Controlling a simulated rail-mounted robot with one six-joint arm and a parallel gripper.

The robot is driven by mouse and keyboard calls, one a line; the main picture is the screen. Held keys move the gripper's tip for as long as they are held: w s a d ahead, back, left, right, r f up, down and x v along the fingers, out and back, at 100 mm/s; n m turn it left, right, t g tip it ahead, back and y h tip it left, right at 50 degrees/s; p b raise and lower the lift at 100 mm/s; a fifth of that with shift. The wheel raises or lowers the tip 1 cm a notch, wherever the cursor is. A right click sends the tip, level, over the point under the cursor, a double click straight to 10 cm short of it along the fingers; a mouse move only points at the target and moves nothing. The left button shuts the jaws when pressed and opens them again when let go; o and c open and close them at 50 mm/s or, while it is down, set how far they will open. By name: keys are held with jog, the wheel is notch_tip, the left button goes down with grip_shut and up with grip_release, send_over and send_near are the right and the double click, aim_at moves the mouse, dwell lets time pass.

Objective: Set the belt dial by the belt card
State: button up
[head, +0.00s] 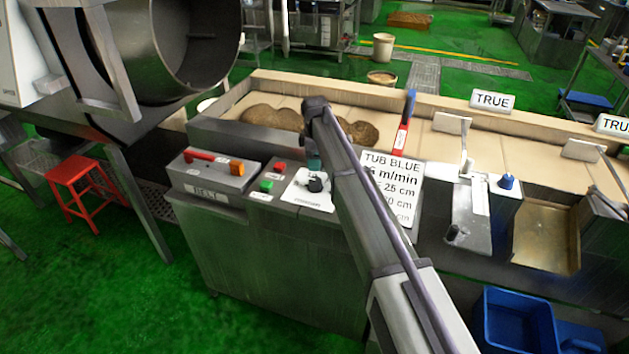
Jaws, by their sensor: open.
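The belt dial (316,185) is a small black knob on a white plate (300,195) on top of the grey steel control cabinet. The way its pointer faces is too small to tell. The belt card (398,178) is a white sign right of my arm. It reads "TUB BLUE", then a line ending "6 m/min", a line with "25 cm" and further lines ending in "cm". My arm hides the left part of its lower lines. My gripper (314,166) points down just above the dial, open and mostly hidden by my wrist. Whether it touches the knob is unclear.
Green (267,185) and red (280,168) buttons sit left of the dial, beside a grey box (212,171) with red and orange handles. Behind runs a belt (440,145) with brown heaps. Blue tubs (518,320) are at lower right.

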aim_at(315, 180)
notch_tip(315, 180, down, 10)
jog(key=b, duration=0.9)
jog(key=shift+f, duration=0.2)
jog(key=shift+r, duration=0.1)
jog(key=shift+c, duration=0.4)
jog(key=c, duration=0.8)
jog(key=shift+c, duration=0.2)
